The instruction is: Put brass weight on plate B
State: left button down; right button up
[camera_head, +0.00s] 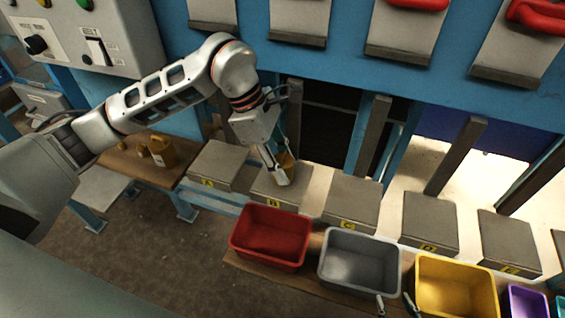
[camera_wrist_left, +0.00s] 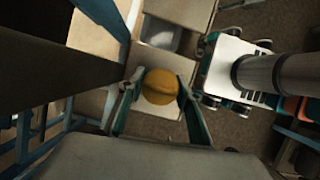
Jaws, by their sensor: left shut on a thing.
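The brass weight (camera_head: 287,161) is a yellow-gold piece between the fingers of my left gripper (camera_head: 281,173). It also shows as a round golden top between the two fingers in the left wrist view (camera_wrist_left: 160,87). My left gripper is shut on it, directly over plate B (camera_head: 306,196), a grey square plate with a yellow B label on its front. The fingertips are low over the plate. I cannot tell whether the weight touches the plate.
Plate A (camera_head: 214,163) and plate C (camera_head: 352,199) flank plate B. A red bin (camera_head: 270,210) and a grey bin (camera_head: 330,235) stand in front. Other brass weights (camera_head: 163,151) sit on a wooden bench at left. Blue posts (camera_head: 370,140) rise behind the plates.

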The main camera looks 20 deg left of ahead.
pick_arm(q)
jog(key=c, duration=1.4)
grip_release()
jog(key=shift+f, duration=0.1)
jog(key=v, duration=0.7)
jog(key=shift+a+r, duration=0.2)
jog(key=shift+r, duration=0.1)
